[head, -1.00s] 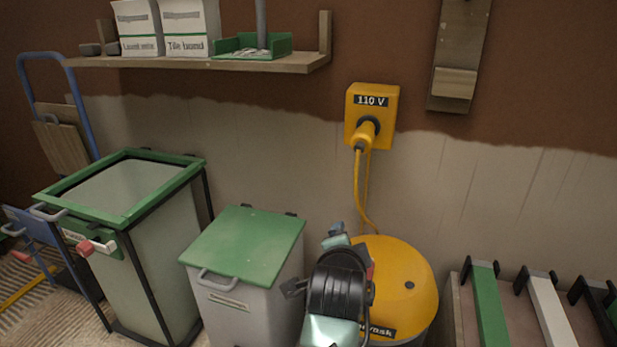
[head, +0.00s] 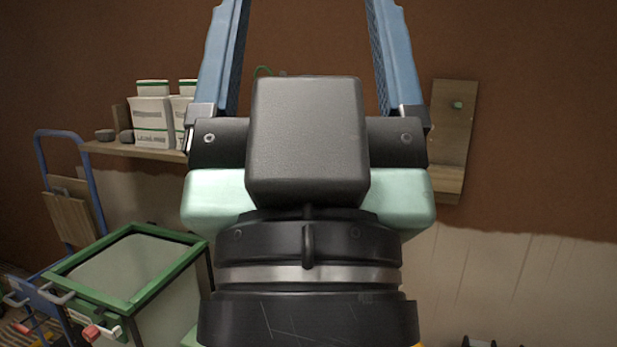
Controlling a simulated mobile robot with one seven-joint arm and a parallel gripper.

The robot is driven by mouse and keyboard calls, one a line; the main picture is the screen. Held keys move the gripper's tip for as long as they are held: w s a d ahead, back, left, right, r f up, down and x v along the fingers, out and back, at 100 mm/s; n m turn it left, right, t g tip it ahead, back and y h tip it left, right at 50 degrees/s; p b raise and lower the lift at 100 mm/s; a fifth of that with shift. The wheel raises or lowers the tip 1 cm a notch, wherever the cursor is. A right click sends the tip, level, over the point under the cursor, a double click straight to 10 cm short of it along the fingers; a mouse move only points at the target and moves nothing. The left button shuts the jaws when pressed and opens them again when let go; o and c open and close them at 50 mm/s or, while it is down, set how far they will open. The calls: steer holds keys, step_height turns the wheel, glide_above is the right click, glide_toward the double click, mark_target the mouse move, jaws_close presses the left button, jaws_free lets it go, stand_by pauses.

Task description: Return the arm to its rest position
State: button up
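My gripper (head: 308,30) fills the middle of the head view, close to the camera and pointing up. Its two blue fingers stand wide apart, with only the brown wall between them. It is open and holds nothing that I can see. My wrist and gripper body hide the middle of the scene, including the yellow 110 V box and most of what stands below it.
A wooden shelf (head: 133,150) with white boxes (head: 152,122) is on the wall at left. Below are a green-framed bin (head: 122,307) and a blue hand truck (head: 42,160). A wooden board (head: 452,140) hangs at right. The wall at lower right is clear.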

step_height(320, 180, up, 30)
steer(key=p, duration=2.8)
steer(key=shift+r, duration=0.25)
